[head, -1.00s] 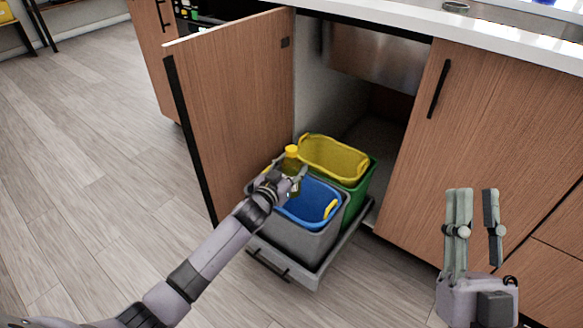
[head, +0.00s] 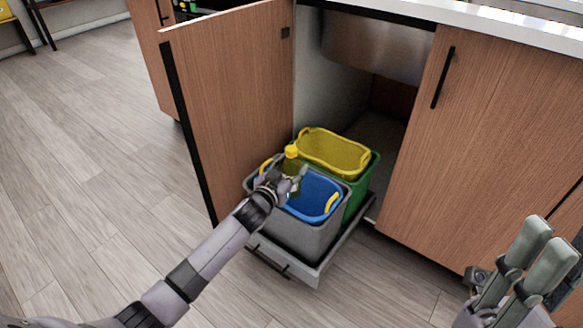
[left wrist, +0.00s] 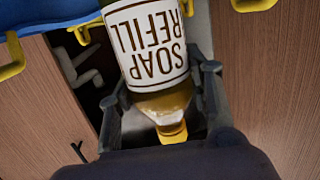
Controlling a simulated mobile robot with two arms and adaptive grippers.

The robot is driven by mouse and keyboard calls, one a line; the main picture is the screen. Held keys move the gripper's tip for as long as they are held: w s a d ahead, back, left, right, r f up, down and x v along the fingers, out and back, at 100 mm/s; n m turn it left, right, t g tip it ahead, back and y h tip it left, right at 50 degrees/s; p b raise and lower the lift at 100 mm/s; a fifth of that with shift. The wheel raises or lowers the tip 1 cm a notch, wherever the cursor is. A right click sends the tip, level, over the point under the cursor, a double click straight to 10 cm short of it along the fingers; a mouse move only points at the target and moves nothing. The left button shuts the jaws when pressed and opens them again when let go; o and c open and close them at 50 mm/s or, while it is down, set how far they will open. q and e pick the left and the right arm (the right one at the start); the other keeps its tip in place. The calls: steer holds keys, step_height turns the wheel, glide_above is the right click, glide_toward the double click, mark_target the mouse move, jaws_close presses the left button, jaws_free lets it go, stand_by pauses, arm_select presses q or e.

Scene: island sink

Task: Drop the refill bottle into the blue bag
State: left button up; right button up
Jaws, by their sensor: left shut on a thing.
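The refill bottle (head: 291,167) is a see-through yellowish bottle with a yellow cap. My left gripper (head: 294,182) is shut on it, above the left side of the blue bag (head: 319,193). In the left wrist view the bottle (left wrist: 155,50) shows its "SOAP REFILL" label upside down, with the cap toward the camera. The blue bag (left wrist: 60,12), with yellow handles, lines the grey front bin and is partly hidden by my gripper. My right gripper (head: 545,238) is empty, its fingers apart, at the lower right.
A green bin (head: 360,195) with a yellow bag (head: 335,150) stands behind the grey bin (head: 300,235). Both sit on a pulled-out tray (head: 310,275) under the sink. The open cabinet door (head: 230,110) stands left of the bins. The floor at left is clear.

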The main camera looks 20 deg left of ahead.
arm_select(q)
steer(key=o, duration=1.3)
steer(key=shift+o, duration=0.2)
steer(key=shift+s+a, duration=0.1)
steer(key=shift+s, duration=0.45)
steer(key=v, duration=1.1)
